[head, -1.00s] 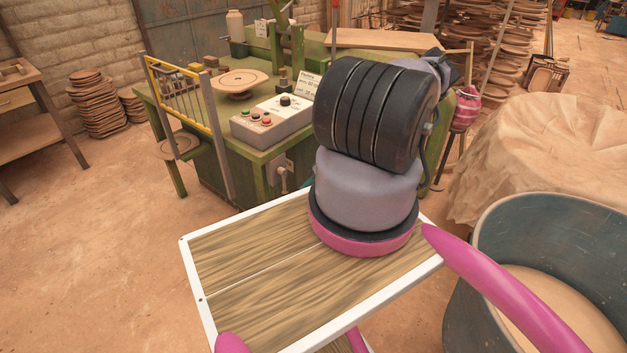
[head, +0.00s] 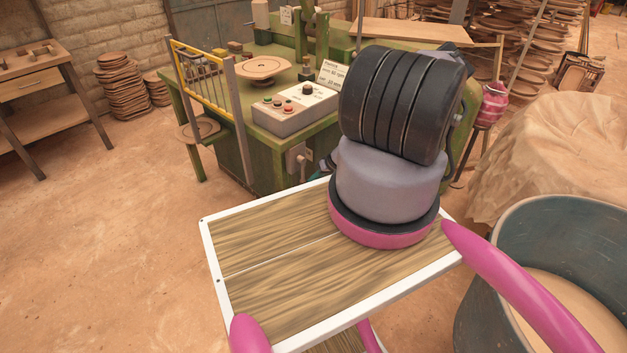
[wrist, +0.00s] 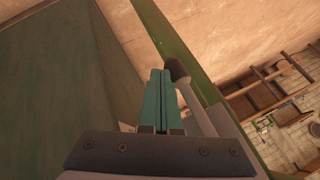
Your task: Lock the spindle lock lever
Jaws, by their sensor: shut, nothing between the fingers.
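The spindle lock lever shows in the wrist view as a pale grey bar with a dark rounded knob (wrist: 177,70), just right of my fingertips. My gripper (wrist: 160,76) has its two teal fingers pressed together with nothing between them. The fingers lie alongside the lever; I cannot tell whether they touch it. In the head view a grey plate (head: 296,158) sits on the side of the green machine (head: 228,150). My dark arm hides most of the area right of it, so the lever's angle is unclear there.
A large tub (head: 540,230) and a covered heap (head: 550,150) stand at the right.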

